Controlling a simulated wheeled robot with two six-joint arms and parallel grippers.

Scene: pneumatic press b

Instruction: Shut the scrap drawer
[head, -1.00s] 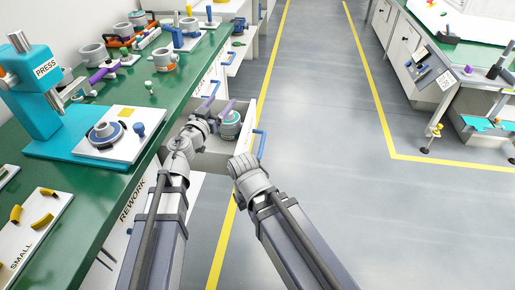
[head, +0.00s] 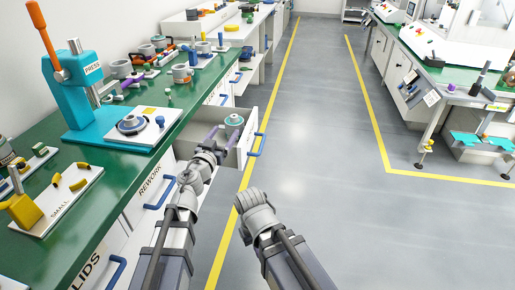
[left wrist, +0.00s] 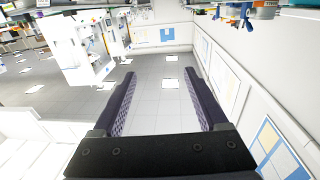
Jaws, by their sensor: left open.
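The scrap drawer (head: 247,112) is a pale drawer pulled out from under the green bench, with a blue handle (head: 257,145) on its front. A round grey part with a teal ring (head: 234,119) shows in or over it. My left gripper (head: 228,132) has its purple fingers spread over the drawer's near part. Whether it touches the drawer I cannot tell. In the left wrist view its fingers (left wrist: 158,78) are apart with nothing between them. My right arm ends in front of the drawer in the head view; its fingers do not show.
The green bench (head: 98,185) runs along the left with a teal press (head: 75,100), a white plate and small parts. Blue handles mark other drawers below. The grey floor (head: 320,150) right of the open drawer is clear up to another bench.

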